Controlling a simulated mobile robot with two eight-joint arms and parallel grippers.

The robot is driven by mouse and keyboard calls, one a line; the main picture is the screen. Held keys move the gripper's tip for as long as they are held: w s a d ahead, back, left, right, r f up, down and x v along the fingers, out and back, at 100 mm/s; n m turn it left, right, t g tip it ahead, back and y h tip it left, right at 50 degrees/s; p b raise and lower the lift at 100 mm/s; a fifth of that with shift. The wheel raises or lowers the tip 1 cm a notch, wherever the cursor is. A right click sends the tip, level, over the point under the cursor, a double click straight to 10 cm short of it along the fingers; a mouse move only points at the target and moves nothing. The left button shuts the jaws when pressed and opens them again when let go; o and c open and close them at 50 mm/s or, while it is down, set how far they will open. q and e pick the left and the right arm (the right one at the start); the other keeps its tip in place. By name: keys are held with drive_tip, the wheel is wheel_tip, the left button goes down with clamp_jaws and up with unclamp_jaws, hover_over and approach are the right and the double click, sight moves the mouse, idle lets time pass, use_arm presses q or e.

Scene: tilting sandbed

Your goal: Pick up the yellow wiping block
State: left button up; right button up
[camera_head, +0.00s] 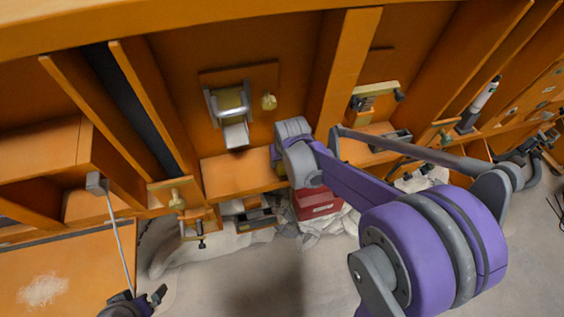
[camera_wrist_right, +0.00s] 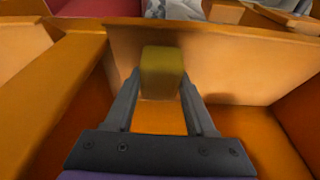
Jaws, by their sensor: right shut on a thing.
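The yellow wiping block (camera_wrist_right: 161,68) is between the two dark fingertips of my right gripper (camera_wrist_right: 158,88) in the right wrist view. The fingers touch its sides, and its face is plain dull yellow. It is held in front of an orange panel; the picture does not settle whether it touches anything below.
A paper roll holder (camera_head: 229,107) is on the back panel to the left. A red box (camera_head: 316,203) sits below the wrist. The grey floor (camera_head: 230,285) at the bottom is mostly clear.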

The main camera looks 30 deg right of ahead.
wheel_tip(320, 180, up, 6)
drive_tip(key=shift+r, duration=0.1)
drive_tip(key=s+a, duration=0.2)
drive_tip(key=s, duration=0.7)
drive_tip(key=s+a, duration=0.2)
drive_tip(key=s, duration=0.8)
drive_tip(key=shift+a, duration=0.3)
drive_tip(key=shift+s, duration=0.1)
